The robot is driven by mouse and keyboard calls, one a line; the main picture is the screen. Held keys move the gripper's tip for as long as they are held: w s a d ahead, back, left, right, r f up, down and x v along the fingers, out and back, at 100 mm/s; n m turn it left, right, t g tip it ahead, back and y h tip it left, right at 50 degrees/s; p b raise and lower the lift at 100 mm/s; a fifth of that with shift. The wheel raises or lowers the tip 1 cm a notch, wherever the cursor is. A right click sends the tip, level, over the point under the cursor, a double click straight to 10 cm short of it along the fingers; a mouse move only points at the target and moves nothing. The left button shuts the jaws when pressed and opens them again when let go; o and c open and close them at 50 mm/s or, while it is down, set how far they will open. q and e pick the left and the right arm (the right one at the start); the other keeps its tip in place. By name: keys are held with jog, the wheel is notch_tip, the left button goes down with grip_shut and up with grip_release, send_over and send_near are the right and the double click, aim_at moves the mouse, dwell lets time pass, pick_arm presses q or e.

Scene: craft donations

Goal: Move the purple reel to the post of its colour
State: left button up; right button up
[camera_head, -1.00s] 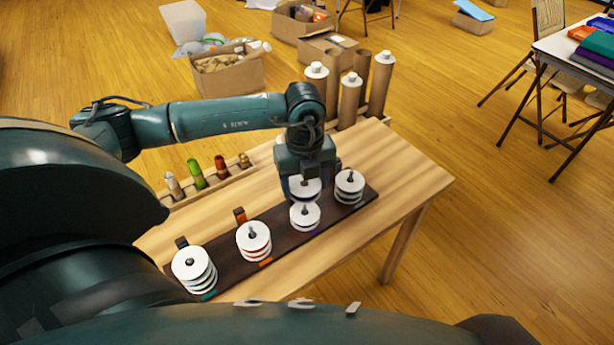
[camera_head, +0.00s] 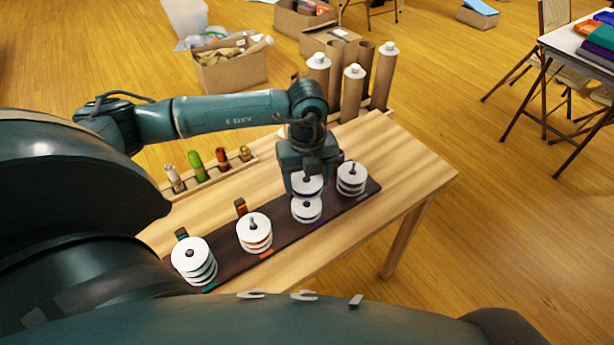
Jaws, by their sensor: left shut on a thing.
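The board (camera_head: 283,233) on the table carries a row of white-faced reel stacks. My left gripper (camera_head: 306,178) points down and is shut on a white-faced reel (camera_head: 307,188), apparently the purple reel, whose coloured edge hardly shows. It appears just behind and above the purple post's reel stack (camera_head: 306,209), which has a post tip in its middle and a purple mark at its front. The gap between held reel and stack is hard to judge. My right gripper is not in view.
A teal-marked stack (camera_head: 193,259) and an orange-marked stack (camera_head: 255,232) stand to the left, another stack (camera_head: 351,178) close on the right. A rack of small bottles (camera_head: 213,179) and tall cardboard tubes (camera_head: 353,90) line the back. The table's right end (camera_head: 418,176) is clear.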

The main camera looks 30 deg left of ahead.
pick_arm(q)
jog(key=shift+f+b, duration=1.9)
jog(key=shift+f, duration=0.7)
jog(key=shift+f+b, duration=0.3)
jog(key=shift+f, duration=0.1)
jog(key=shift+r, duration=0.1)
jog(key=o, duration=1)
jog(key=shift+o, duration=0.2)
